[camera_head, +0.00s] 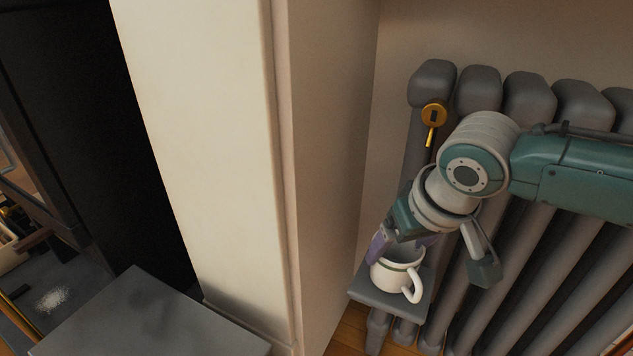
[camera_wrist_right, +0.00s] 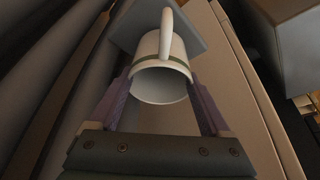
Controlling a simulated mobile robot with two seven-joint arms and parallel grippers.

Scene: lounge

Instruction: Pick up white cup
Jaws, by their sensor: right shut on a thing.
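The white cup (camera_head: 391,279) has a green band near its rim and a handle facing front right. It stands upright on, or just over, a small grey shelf (camera_head: 366,294) by the radiator; I cannot tell if it touches. My right gripper (camera_head: 402,250) reaches down from above and is shut on the cup. In the right wrist view the cup (camera_wrist_right: 162,72) sits between the two purple fingers (camera_wrist_right: 160,100), its open mouth toward the camera and its handle pointing away. The grey shelf (camera_wrist_right: 122,24) lies beyond it. My left gripper is not in view.
A grey ribbed radiator (camera_head: 530,95) with a brass valve (camera_head: 433,115) stands close behind and right of the cup. A cream wall column (camera_head: 215,130) stands to the left. A grey slab (camera_head: 150,320) is at lower left, beside a dark opening (camera_head: 100,150).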

